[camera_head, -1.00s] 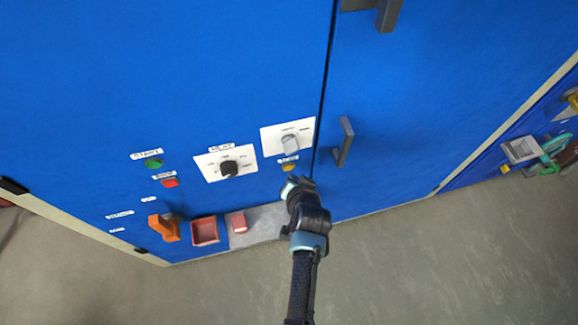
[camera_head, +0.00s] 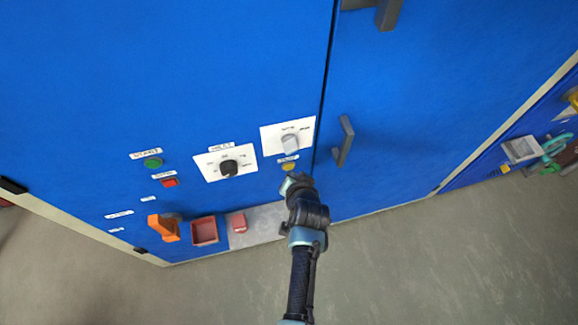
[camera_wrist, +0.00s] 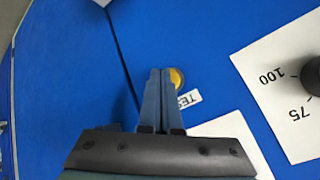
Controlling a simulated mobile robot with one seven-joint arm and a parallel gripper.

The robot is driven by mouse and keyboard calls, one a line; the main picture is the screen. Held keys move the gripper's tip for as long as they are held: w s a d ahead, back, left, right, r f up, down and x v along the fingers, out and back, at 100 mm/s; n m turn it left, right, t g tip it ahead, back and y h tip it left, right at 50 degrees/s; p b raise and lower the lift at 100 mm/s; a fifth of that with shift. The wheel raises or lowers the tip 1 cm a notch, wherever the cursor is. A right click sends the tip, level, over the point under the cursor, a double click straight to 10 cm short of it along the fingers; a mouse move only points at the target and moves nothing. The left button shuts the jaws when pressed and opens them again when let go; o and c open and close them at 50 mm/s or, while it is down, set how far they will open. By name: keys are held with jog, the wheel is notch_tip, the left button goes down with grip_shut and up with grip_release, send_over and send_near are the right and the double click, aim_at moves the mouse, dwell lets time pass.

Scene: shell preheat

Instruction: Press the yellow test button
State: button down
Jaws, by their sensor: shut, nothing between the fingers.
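The yellow test button (camera_head: 289,167) sits on the blue cabinet front, just below the white plate with the grey knob. In the wrist view the yellow button (camera_wrist: 178,77) shows beside my fingertips, partly hidden by them, with a label reading "TES" next to it. My gripper (camera_head: 296,181) is just below the button in the head view. Its fingers are together and empty in the wrist view (camera_wrist: 161,72). I cannot tell whether the tips touch the panel.
Nearby are the grey knob (camera_head: 290,144), the black knob (camera_head: 229,168), a green button (camera_head: 153,162) and a red button (camera_head: 169,182). A door handle (camera_head: 344,140) juts out to the right. An orange handle (camera_head: 164,229) and a red tray (camera_head: 204,231) are lower left.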

jog(key=shift+w+a, duration=0.15)
jog(key=shift+w, duration=0.3)
dwell(0.9)
jog(key=shift+s, duration=0.1)
jog(key=shift+s+d, duration=0.3)
jog(key=shift+s, duration=0.4)
jog(key=shift+s+p, duration=0.1)
jog(key=shift+p, duration=0.25)
jog(key=s, duration=0.1)
jog(key=s+d+p, duration=0.1)
jog(key=s, duration=0.2)
jog(key=shift+s+d+p, duration=0.25)
jog(key=shift+s+p, duration=0.05)
jog(key=shift+p, duration=0.05)
dwell(0.4)
